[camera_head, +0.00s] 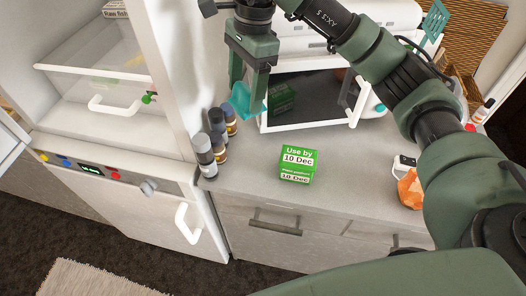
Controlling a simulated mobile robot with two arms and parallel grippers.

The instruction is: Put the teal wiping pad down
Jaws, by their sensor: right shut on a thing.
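The teal wiping pad (241,102) is in my right gripper (251,92), below its fingers. The gripper is shut on it and points down above the back of the grey counter (245,179). The pad is in front of the left edge of the white oven (300,95), close to the small bottles. I cannot tell whether the pad touches anything beneath it. My left gripper is not in view.
Several small bottles (206,156) stand at the counter's left end. An orange item (411,188) lies at right. A white fridge-like unit (95,70) stands left. The counter around the green box is clear.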

